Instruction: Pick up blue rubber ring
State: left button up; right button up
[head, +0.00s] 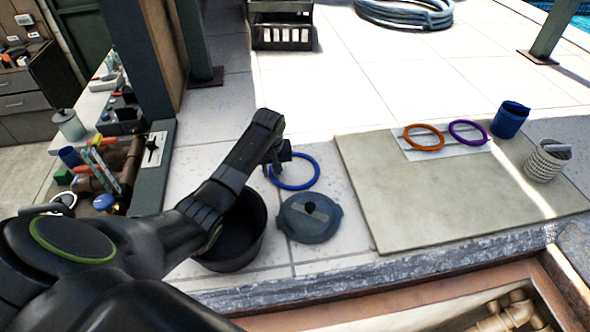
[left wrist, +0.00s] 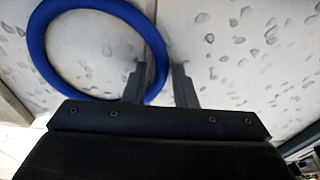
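The blue rubber ring (head: 295,172) lies on the pale stone tiles, just above the round grey lid. My left gripper (head: 276,168) is over the left side of the ring. In the left wrist view the ring (left wrist: 153,60) shows large at the left, and its right rim runs between the two fingers of my left gripper (left wrist: 160,78). The fingers are apart, with a gap on the right side of the rim. I cannot tell how far above the tiles the fingertips are. My right gripper is in neither view.
A dark bucket (head: 238,240) stands below my left forearm, beside the grey lid (head: 309,226). A pit edge runs along the front.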

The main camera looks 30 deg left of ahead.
pick_arm(q)
jog(key=shift+w+a+f, duration=0.1)
jog(key=shift+a, duration=0.05)
grip_shut()
